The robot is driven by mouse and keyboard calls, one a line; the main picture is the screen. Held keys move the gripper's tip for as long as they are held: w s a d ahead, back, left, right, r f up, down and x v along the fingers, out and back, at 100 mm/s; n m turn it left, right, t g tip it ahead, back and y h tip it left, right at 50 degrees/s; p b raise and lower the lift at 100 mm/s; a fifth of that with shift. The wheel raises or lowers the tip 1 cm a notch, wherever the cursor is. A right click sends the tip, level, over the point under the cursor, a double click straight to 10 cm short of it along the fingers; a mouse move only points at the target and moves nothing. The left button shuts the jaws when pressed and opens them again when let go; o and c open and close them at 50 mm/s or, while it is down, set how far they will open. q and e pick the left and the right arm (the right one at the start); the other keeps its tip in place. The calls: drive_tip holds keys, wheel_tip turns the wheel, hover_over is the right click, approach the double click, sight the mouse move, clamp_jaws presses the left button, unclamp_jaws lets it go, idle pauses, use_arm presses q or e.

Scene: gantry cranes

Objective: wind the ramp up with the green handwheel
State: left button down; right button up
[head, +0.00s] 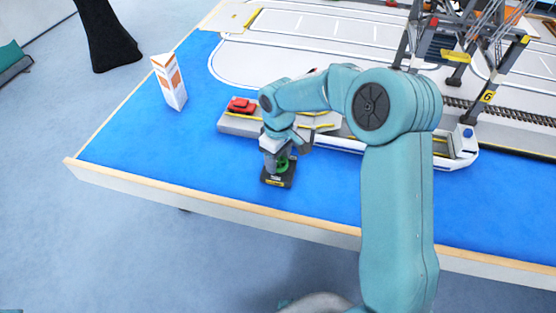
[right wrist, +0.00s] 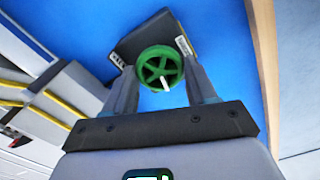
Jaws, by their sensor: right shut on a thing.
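The green handwheel (head: 283,166) sits on a small dark base box (head: 277,181) near the front edge of the blue table. My right gripper (head: 280,154) reaches down over it from above. In the right wrist view the spoked handwheel (right wrist: 153,62) lies between the two fingertips, and the gripper (right wrist: 160,75) is shut on it. A white peg shows on the wheel. A grey slab with yellow edge lines (head: 232,124), seemingly the ramp or its approach, lies behind the wheel; my arm hides part of it, so its tilt cannot be told. My left gripper is not in view.
A red toy car (head: 241,105) stands on the grey slab. A white and orange box-like marker (head: 169,82) stands at the left. A white ship hull (head: 465,150) and a gantry crane (head: 455,45) are at the right. The blue surface at the front left is clear.

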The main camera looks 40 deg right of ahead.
drive_tip(key=m, duration=0.2)
drive_tip(key=m+b, duration=0.2)
drive_tip(key=m, duration=0.1)
drive_tip(key=shift+s+f+m, duration=0.15)
drive_tip(key=shift+f+m, duration=0.15)
drive_tip(key=m+b, duration=0.1)
drive_tip(key=m, duration=0.5)
drive_tip(key=shift+b, duration=0.3)
drive_tip(key=m+b, duration=0.1)
drive_tip(key=m, duration=0.5)
drive_tip(key=shift+m, duration=0.3)
drive_tip(key=m+b, duration=0.1)
drive_tip(key=m, duration=0.4)
drive_tip(key=shift+a, duration=0.1)
drive_tip(key=shift+m, duration=0.4)
drive_tip(key=o, duration=1.1)
drive_tip(key=shift+r, duration=0.1)
drive_tip(key=shift+c, duration=0.2)
drive_tip(key=shift+r, duration=0.1)
